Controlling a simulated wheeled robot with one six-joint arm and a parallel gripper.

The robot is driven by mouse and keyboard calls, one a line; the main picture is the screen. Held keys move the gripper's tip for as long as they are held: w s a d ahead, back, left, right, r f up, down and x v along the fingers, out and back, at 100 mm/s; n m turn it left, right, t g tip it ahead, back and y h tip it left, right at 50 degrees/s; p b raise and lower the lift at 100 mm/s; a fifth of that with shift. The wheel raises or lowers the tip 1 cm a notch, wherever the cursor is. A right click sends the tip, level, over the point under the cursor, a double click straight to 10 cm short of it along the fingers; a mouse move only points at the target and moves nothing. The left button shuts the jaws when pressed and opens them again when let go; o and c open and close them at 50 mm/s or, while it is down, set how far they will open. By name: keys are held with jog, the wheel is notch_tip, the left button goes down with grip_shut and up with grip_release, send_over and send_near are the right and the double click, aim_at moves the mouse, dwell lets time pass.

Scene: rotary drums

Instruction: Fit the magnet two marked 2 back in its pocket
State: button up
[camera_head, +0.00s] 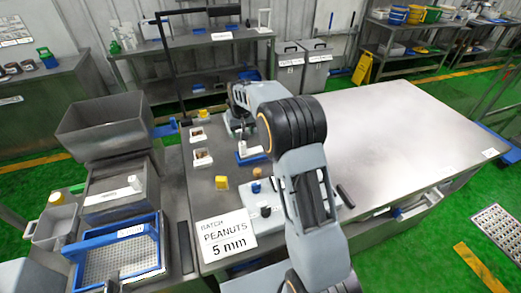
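My arm reaches over the left part of the steel table. My gripper (240,130) is at its far end, pointing down near a small pale block. The fingers are small and dark, and I cannot tell whether they are open. A blue holder (250,158) with a white piece on it stands just in front of the gripper. A light plate (262,219) with dark and blue round knobs lies nearer, partly hidden by my arm. No mark 2 is readable, so I cannot tell which piece is magnet two or which recess is its pocket.
A sign (226,236) reading "BATCH PEANUTS 5 mm" lies at the table's front left. Grey bins and a blue basket (119,255) stand left.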

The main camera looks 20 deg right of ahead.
aim_at(242, 143)
jog(key=shift+w+f+p, duration=0.15)
jog(key=shift+f+p, duration=0.25)
jog(key=shift+f, duration=1.15)
jog(key=shift+w+f+p, duration=0.2)
jog(key=shift+f+p, duration=0.15)
jog(key=shift+f, duration=1.15)
jog(key=shift+w+f+p, duration=0.15)
jog(key=shift+f+p, duration=0.25)
jog(key=shift+f, duration=1.15)
jog(key=shift+r, duration=0.1)
grip_shut()
